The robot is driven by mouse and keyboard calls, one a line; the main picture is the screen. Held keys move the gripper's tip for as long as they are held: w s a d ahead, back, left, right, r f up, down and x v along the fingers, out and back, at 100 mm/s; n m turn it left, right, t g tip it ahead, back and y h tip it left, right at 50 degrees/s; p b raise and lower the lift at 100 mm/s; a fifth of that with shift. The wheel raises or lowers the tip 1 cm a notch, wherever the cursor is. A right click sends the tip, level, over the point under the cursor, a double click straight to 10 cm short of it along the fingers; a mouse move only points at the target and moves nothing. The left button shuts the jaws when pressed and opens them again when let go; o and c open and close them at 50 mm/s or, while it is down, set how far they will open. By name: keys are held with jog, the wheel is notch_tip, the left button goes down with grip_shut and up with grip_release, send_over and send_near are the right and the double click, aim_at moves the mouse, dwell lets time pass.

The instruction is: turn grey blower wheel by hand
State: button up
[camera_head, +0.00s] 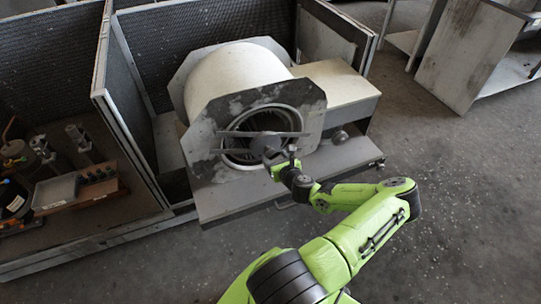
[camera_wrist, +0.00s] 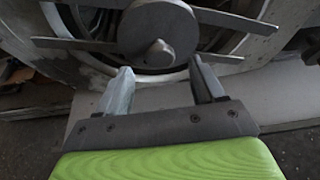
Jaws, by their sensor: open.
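The blower housing (camera_head: 228,82) is a pale drum between grey side plates, standing on a grey base. The blower wheel (camera_head: 240,133) shows dark, finned and ring-shaped inside the round opening of the front plate, partly hidden by cross bars and a round hub (camera_head: 265,143). In the wrist view the hub (camera_wrist: 152,30) and a smaller round shaft end (camera_wrist: 158,54) lie just beyond my gripper. My gripper (camera_wrist: 160,80) is open, with its two fingers apart and nothing seen between them. It points at the opening, below the hub. I cannot tell whether a fingertip touches anything.
Cross bars (camera_wrist: 235,20) reach out from the hub on both sides, close to my fingertips. The grey base (camera_head: 255,192) juts out under the housing. A partition with mesh panels (camera_head: 55,55) stands at left. The floor (camera_head: 455,200) at right is clear.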

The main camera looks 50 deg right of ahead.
aim_at(270, 152)
jog(key=b+x, duration=0.1)
jog(key=x, duration=0.4)
jog(key=shift+c, duration=0.4)
grip_shut()
